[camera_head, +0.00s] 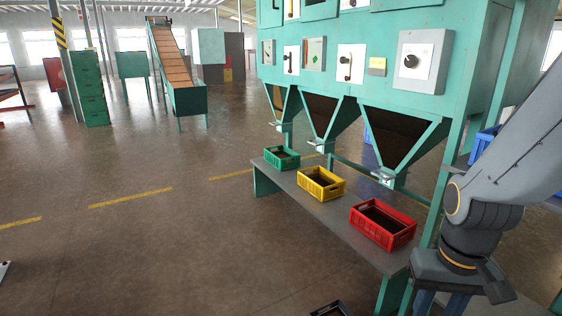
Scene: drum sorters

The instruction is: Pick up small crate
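Three small open-topped crates stand in a row on a grey bench (305,202): a green crate (282,163), a yellow crate (321,195) and a red crate (383,236). Each has a dark inside; whether they hold anything is hard to tell. I cannot tell which one the task means. A black crate (330,309) shows only its rim at the bottom edge.
A teal sorter (380,60) with several hoppers stands over the bench. Blue crates (484,143) are partly hidden behind my arm. The floor (150,240) left of the bench is clear.

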